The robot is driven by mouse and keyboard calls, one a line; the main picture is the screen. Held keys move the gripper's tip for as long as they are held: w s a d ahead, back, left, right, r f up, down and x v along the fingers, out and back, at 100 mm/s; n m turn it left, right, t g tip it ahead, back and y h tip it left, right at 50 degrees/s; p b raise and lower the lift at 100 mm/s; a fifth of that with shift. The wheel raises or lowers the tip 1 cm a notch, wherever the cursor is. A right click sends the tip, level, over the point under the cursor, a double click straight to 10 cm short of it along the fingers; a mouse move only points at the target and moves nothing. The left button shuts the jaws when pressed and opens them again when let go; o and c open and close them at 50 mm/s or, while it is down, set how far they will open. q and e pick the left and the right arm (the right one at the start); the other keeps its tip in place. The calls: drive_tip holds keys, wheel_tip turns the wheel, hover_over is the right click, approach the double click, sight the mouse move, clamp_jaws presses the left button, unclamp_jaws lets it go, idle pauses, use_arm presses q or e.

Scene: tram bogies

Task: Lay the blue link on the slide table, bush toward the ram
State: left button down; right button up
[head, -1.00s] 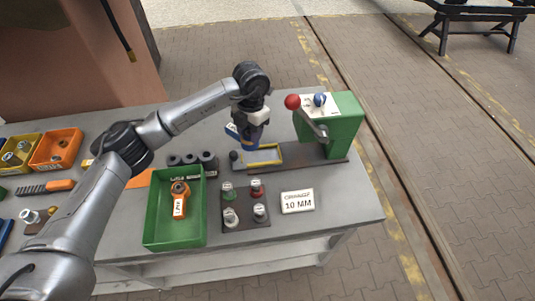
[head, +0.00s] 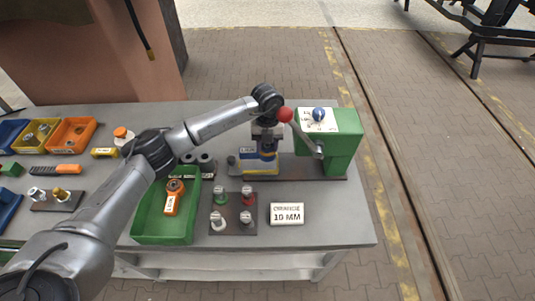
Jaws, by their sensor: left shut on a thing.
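The blue link (head: 268,156) is in my left gripper (head: 267,145), which is shut on it from above. The link is low over the slide table (head: 260,171), the yellow-edged plate in front of the green press (head: 344,146). I cannot tell if the link touches the table. The gripper and link hide much of the table and the ram side. My right gripper is not in view.
The red-knobbed lever (head: 285,114) is close beside my left wrist. A green tray (head: 148,222) holds an orange link (head: 173,197). A plate of several pins (head: 233,213) and a 10 MM sign (head: 287,214) stand in front.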

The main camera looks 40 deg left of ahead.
use_arm(q)
drive_tip(key=shift+f, duration=1.9)
drive_tip(key=shift+w+f, duration=0.1)
drive_tip(key=shift+f, duration=0.25)
drive_tip(key=shift+f, duration=0.2)
drive_tip(key=c, duration=0.6)
unclamp_jaws()
drive_tip(key=shift+r, duration=0.25)
drive_tip(key=r, duration=0.8)
drive_tip(key=w+a+r, duration=0.1)
drive_tip(key=r, duration=0.2)
drive_tip(key=shift+r, duration=0.4)
